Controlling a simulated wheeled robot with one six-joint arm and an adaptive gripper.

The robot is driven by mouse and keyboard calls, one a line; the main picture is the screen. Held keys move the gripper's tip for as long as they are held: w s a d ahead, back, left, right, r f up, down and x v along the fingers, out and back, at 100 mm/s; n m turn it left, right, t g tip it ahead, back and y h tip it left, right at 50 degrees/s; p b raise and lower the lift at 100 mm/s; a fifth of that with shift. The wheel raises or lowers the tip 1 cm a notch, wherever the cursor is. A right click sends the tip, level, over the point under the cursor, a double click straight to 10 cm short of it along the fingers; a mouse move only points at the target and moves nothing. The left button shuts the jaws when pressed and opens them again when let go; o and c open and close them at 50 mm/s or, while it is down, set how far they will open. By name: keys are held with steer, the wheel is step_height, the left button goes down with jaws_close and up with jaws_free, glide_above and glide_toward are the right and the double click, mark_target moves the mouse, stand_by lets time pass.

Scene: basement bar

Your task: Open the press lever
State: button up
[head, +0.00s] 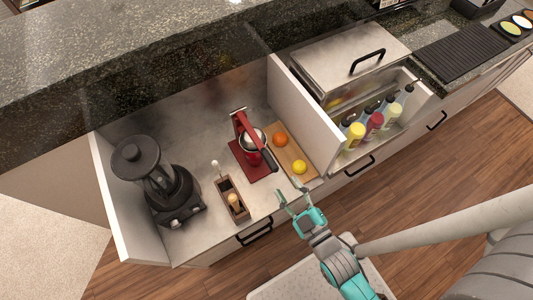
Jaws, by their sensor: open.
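The press (251,143) is a red citrus press with a metal cup, standing on a grey counter section in the head view. Its lever (268,159) has a dark handle that points down and to the right, toward the counter's front edge. Whether the lever is raised or lowered is hard to tell at this size. My gripper (286,198) is teal and open, with nothing between its fingers. It is in front of the counter's edge, below and right of the press, apart from the lever.
A black blender (157,185) stands left of the press. A wooden caddy (232,200) is near the front edge. A cutting board (291,152) with an orange (280,139) and a lemon (299,167) lies right of the press. A white partition (307,120) rises beyond it.

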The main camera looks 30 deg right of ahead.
mark_target(263, 150)
steer(key=shift+n, duration=0.4)
steer(key=w, duration=1.3)
steer(key=shift+f, duration=0.15)
steer(key=shift+s, duration=0.1)
jaws_close()
